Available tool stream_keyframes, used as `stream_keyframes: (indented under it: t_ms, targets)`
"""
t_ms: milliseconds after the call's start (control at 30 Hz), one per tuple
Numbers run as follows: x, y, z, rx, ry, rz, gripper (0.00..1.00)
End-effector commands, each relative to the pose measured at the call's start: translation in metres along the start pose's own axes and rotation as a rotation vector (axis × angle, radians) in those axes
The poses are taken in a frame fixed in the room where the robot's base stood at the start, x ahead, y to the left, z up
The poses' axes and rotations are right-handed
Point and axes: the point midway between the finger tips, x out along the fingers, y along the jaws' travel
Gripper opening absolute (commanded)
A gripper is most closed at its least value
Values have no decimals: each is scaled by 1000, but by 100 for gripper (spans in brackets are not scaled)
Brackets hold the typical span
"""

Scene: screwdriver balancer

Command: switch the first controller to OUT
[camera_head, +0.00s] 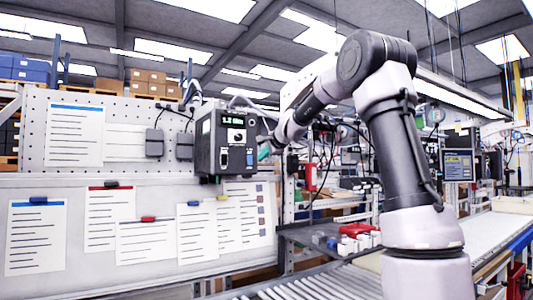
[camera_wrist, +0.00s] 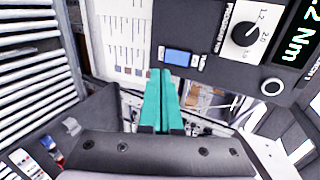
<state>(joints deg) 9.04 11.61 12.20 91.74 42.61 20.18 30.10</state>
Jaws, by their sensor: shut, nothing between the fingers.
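The controller (camera_head: 225,143) is a dark box with a green lit display, mounted on the pegboard wall in the head view. In the wrist view the controller's face (camera_wrist: 225,75) fills the upper right, with a round dial (camera_wrist: 249,37), a green display reading in Nm, a round button (camera_wrist: 271,88) and a small blue switch (camera_wrist: 179,57). The switch's position is too small to read. My gripper (camera_wrist: 161,73) has teal fingers, shut and empty, with tips just beside the blue switch; I cannot tell whether they touch. In the head view my gripper (camera_head: 264,152) is at the controller's right side.
Papers (camera_head: 75,135) hang on the pegboard and the white board below. Two small dark boxes (camera_head: 155,142) with cables are left of the controller. A roller conveyor (camera_head: 320,283) runs along the lower front. Shelves with red and white parts (camera_head: 355,235) stand right of the board.

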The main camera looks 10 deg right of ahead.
Motion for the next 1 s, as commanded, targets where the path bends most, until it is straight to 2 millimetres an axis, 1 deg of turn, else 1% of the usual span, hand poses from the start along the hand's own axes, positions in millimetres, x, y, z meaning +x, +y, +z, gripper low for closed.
stream_keyframes:
  t_ms: [33, 167, 200, 300, 400, 533, 867, 933, 1000]
  targets:
    - [13, 1, 1, 1, -2, 2, 0]
    - [38, 1, 1, 0, -1, 1, 0]
    - [45, -2, 1, -1, -2, 0, 0]
    - [58, -7, 1, -2, -1, -1, 0]
    - [66, -10, 0, 0, 0, -1, 0]
    - [71, -12, 0, -2, 1, -1, 0]
    - [72, -12, 0, 0, 1, -1, 0]
    - [77, -11, 0, 0, 0, 1, 0]
    - [77, -11, 0, 0, 1, 0, 0]
